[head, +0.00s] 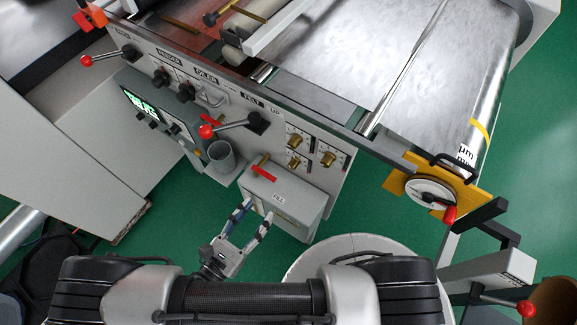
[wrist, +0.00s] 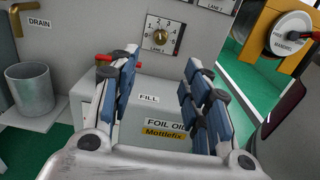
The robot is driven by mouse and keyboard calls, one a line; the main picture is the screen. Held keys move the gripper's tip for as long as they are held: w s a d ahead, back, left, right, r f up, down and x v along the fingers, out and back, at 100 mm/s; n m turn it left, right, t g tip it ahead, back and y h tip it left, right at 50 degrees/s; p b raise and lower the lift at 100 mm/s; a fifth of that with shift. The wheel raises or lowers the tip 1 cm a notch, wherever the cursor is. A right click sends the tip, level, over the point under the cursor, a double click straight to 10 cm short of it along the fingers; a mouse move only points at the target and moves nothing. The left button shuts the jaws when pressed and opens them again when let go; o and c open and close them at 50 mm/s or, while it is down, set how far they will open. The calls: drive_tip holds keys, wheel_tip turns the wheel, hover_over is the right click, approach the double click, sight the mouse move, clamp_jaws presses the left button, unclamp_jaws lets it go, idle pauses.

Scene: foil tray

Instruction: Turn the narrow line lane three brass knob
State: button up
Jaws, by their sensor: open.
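Several small brass knobs sit on white dial plates on the grey machine panel. In the head view one is at the upper left (head: 295,141), one below it (head: 294,162) and one to the right (head: 327,158). I cannot tell which is lane three. In the wrist view one brass knob (wrist: 161,37) on a numbered dial shows ahead, between and above the fingers; its lane label is too small to read surely. My gripper (head: 256,210) is open and empty, over the near side of the FILL box and apart from the knobs. It also shows in the wrist view (wrist: 158,75).
The grey FILL box (head: 285,215) with a red handle (head: 264,172) juts out below the knobs. A grey cup (head: 221,158) stands to its left, below a red-balled lever (head: 207,131). A handwheel (head: 432,192) is at the right.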

sight(291, 168)
drive_tip(key=b+x, duration=0.2)
drive_tip(key=x, duration=1.3)
drive_tip(key=shift+w+d, duration=0.25)
drive_tip(key=shift+w, duration=0.05)
drive_tip(key=shift+c, duration=0.6)
clamp_jaws()
